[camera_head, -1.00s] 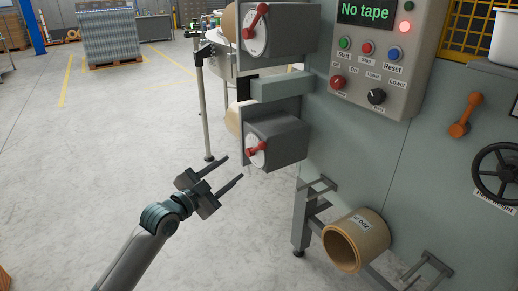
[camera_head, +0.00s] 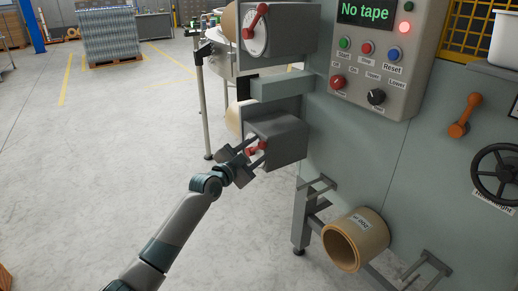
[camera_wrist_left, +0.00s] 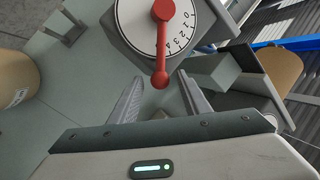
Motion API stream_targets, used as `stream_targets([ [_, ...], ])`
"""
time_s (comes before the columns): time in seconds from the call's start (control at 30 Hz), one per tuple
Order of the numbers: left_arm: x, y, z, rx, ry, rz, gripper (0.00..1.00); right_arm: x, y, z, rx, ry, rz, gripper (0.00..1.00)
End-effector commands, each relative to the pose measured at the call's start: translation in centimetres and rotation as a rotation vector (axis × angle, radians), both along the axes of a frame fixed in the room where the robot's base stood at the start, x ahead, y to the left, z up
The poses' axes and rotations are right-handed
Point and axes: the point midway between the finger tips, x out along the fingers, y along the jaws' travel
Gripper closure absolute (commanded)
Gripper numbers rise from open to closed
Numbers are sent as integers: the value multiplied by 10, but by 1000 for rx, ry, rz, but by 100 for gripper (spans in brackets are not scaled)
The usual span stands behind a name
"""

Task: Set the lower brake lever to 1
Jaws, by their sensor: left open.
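The lower brake lever (camera_head: 262,146) is red and sits on a white dial on the front of the lower grey box (camera_head: 285,138). In the left wrist view the lever (camera_wrist_left: 162,45) crosses the dial (camera_wrist_left: 135,22), marked 0 to 4, and its knob end points toward my gripper, near the 4. My left gripper (camera_head: 258,151) is open in front of the dial. In the left wrist view the lever's knob end appears between the two fingertips (camera_wrist_left: 160,82); contact cannot be told. Fingers partly hide the dial in the head view. My right gripper is not in view.
The upper box (camera_head: 285,30) carries a similar red lever (camera_head: 255,20). A control panel (camera_head: 380,60) reading "No tape" is at the upper right. A tape roll (camera_head: 355,240) sits low on the machine. The floor (camera_head: 120,150) on the left is clear.

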Motion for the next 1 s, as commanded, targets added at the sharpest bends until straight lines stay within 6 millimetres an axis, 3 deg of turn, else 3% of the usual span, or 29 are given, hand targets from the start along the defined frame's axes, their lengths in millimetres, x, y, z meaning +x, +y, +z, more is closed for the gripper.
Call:
stream_targets([
  [0.47, 7, -5, 0, 2, 1, 0, 57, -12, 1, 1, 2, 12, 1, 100],
  [0.63, 7, -4, 0, 1, 0, 1, 98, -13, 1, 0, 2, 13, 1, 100],
  [1.0, 12, -1, 9, -44, 63, -1, 100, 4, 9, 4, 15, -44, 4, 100],
])
